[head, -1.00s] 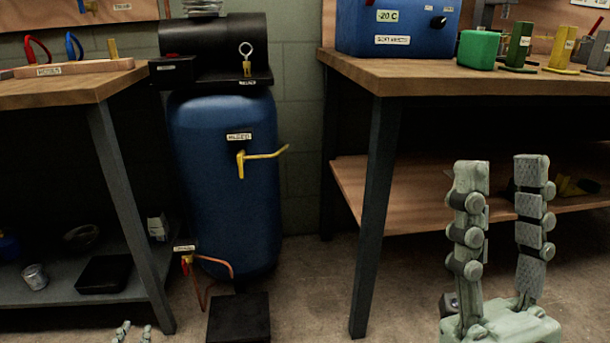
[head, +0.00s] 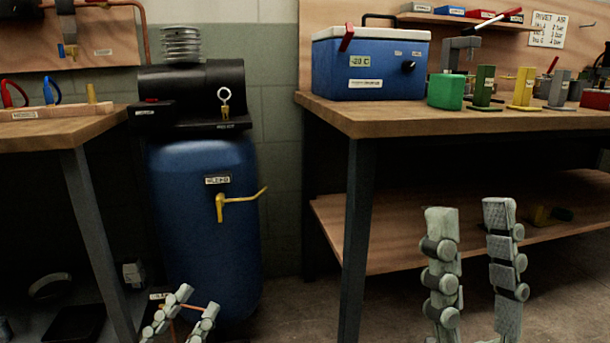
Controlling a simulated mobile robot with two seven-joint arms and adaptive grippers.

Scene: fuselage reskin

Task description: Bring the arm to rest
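My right gripper (head: 472,262) is at the lower right, in front of the right workbench. Its two pale grey-green fingers point up and stand apart, with nothing between them. My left gripper (head: 183,318) is at the bottom edge, in front of the blue compressor tank (head: 204,240). Only its fingertips show; they are apart with nothing seen between them. The lower parts of both grippers are cut off by the frame.
The right workbench (head: 400,122) carries a blue cooler (head: 368,68), a green block (head: 446,91) and several coloured stands. The left workbench (head: 60,130) has a lower shelf. A yellow lever (head: 240,196) sticks out from the tank. Open floor (head: 285,310) shows between the benches.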

